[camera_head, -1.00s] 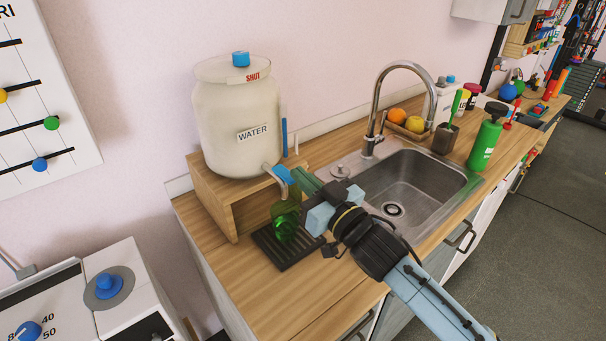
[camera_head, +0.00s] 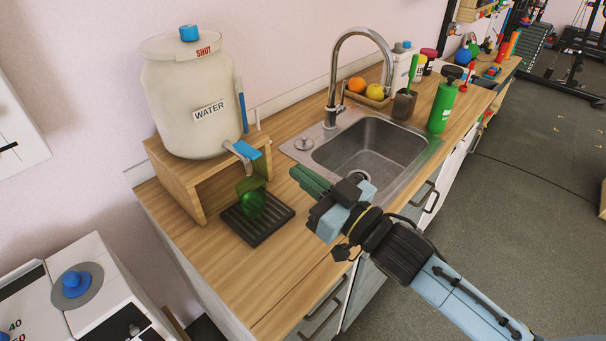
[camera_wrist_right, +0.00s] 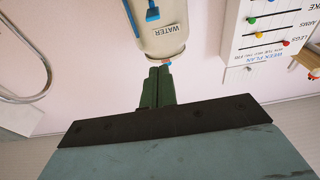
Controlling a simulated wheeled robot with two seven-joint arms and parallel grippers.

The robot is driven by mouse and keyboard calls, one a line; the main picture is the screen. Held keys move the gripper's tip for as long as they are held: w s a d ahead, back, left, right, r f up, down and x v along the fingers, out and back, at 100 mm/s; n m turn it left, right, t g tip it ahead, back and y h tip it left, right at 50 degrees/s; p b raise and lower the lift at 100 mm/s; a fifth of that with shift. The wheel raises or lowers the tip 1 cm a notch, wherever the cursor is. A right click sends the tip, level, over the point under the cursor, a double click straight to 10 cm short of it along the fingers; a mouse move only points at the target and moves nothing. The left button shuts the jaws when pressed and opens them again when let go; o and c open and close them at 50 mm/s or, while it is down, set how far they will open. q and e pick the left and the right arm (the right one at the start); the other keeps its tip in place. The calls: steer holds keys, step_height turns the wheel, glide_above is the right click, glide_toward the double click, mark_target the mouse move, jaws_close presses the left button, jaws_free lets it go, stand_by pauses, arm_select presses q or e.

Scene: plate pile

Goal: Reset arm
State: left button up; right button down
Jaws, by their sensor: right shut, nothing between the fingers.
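My right gripper (camera_head: 308,180) is shut and empty. It hangs over the counter in front of the sink, to the right of the drip tray and apart from it. Its green fingers (camera_wrist_right: 157,88) are together in the right wrist view, where the water dispenser appears upside down beyond them. My left gripper is in neither view.
A WATER dispenser (camera_head: 190,105) stands on a wooden stand (camera_head: 176,185). A green cup (camera_head: 250,203) sits on a black drip tray (camera_head: 270,226) below its tap. The sink (camera_head: 370,150), faucet (camera_head: 333,75), fruit tray (camera_head: 366,98) and green bottle (camera_head: 442,104) are beyond.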

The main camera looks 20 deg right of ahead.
steer(key=s+d+f+m+g+h, duration=0.2)
steer(key=f+g+h, duration=0.1)
steer(key=f, duration=0.3)
steer(key=s+d+f+m+g+h, duration=0.1)
steer(key=s+d+f+g+h, duration=0.15)
steer(key=f, duration=0.35)
steer(key=s+d+f+g+h, duration=0.1)
steer(key=s+f+g, duration=0.3)
steer(key=s, duration=0.4)
steer(key=s+f+g+h, duration=0.2)
steer(key=s+f+g, duration=0.3)
steer(key=s, duration=0.3)
step_height(320, 180, down, 27)
steer(key=s+g+b, duration=0.1)
steer(key=s+b, duration=0.1)
steer(key=s+d+f+g+b, duration=0.1)
steer(key=s+d+f, duration=0.2)
steer(key=s+f, duration=1.3)
steer(key=shift+s, duration=0.35)
